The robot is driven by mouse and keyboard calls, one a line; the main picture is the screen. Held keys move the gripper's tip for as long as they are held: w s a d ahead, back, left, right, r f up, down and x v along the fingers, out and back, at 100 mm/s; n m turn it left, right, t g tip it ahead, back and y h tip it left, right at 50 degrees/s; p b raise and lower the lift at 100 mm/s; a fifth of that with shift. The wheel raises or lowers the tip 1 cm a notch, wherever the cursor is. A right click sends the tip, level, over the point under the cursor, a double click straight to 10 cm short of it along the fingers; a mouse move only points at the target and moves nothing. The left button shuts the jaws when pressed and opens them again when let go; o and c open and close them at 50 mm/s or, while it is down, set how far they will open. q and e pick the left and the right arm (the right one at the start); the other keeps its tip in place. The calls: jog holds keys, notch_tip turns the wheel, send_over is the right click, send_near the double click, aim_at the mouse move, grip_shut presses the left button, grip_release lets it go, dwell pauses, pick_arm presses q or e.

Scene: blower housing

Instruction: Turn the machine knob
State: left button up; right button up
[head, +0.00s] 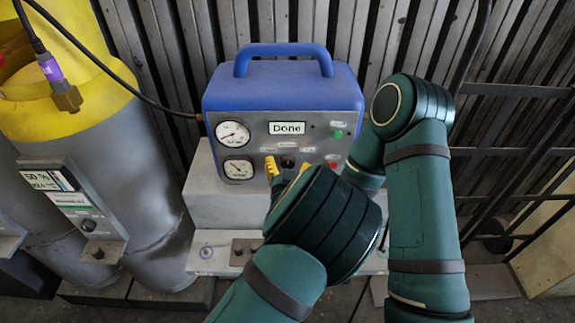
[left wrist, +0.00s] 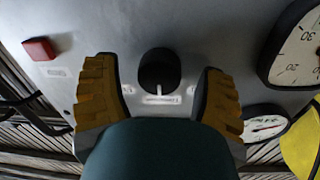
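The machine (head: 285,85) is a blue case with a grey front panel and a display reading "Done". Its black knob (head: 288,163) sits low on the panel, partly hidden by my gripper. In the left wrist view the knob (left wrist: 159,70) is round and dark with a white pointer mark at its edge. My left gripper (head: 287,170) is open at the panel, with one yellow finger on each side of the knob. In the left wrist view, gaps show between the knob and both fingers of my left gripper (left wrist: 158,80). My right gripper is not in view.
Two gauges (head: 232,134) are left of the knob. A green button (head: 338,134) and a red button (left wrist: 39,49) are also on the panel. A grey tank (head: 130,180) with a yellow top stands at the left. A dark metal rack (head: 515,150) stands at the right.

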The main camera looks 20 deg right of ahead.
pick_arm(q)
jog(key=c, duration=1)
jog(key=shift+m, duration=0.3)
jog(key=shift+m+b, duration=0.7)
jog(key=shift+m, duration=0.2)
jog(key=m+b, duration=0.1)
jog(key=m, duration=0.1)
jog(key=shift+m, duration=0.4)
jog(key=m, duration=0.3)
jog(key=shift+b, duration=0.35)
jog(key=shift+d+m+y, duration=0.1)
jog(key=shift+m+y, duration=0.3)
jog(key=shift+m, duration=1.2)
jog(key=shift+r, duration=0.1)
